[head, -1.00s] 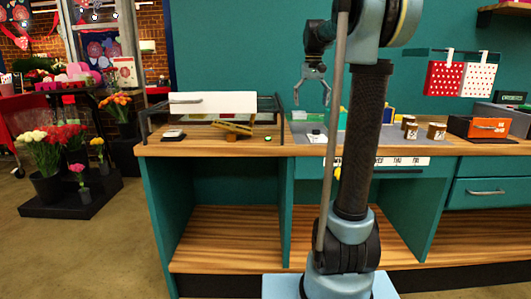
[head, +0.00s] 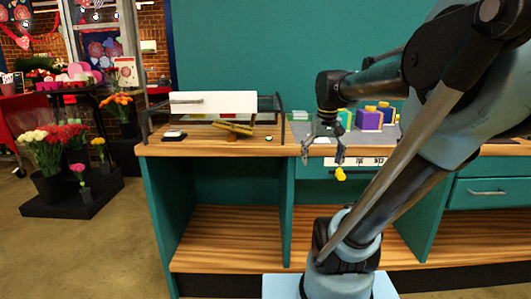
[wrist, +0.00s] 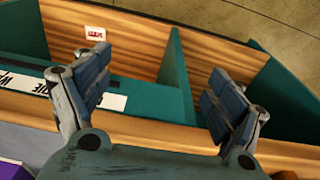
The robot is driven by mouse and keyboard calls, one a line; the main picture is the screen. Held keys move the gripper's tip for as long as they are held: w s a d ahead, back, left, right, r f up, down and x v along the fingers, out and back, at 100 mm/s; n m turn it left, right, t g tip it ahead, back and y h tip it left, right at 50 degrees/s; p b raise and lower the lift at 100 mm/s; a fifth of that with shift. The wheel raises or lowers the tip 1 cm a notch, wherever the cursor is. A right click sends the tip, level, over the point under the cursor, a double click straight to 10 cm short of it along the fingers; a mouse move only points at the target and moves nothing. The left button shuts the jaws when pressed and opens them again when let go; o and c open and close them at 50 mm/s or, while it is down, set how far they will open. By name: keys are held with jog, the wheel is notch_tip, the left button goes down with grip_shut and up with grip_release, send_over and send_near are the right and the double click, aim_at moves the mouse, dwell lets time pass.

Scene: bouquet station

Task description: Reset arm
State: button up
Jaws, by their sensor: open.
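My gripper (head: 322,153) hangs at the front edge of the counter in the head view, with its fingers pointing down. The fingers are spread and nothing is between them. The wrist view shows both fingers wide apart (wrist: 158,88), with the counter's front edge and the open shelf space beyond them. My arm leans across the right side of the head view and hides part of the counter there.
Boxes in green, purple and blue with yellow tops (head: 369,118) stand on the counter behind my gripper. A small yellow thing (head: 340,174) shows just below it. A white-fronted rack (head: 213,103) stands left. The counter (head: 215,148) is partly clear.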

jog(key=s+f, duration=1.2)
jog(key=f, duration=0.3)
jog(key=shift+f+t, duration=0.3)
jog(key=shift+t, duration=0.1)
jog(key=shift+s, duration=0.1)
jog(key=shift+w+f, duration=0.2)
jog(key=shift+w, duration=0.25)
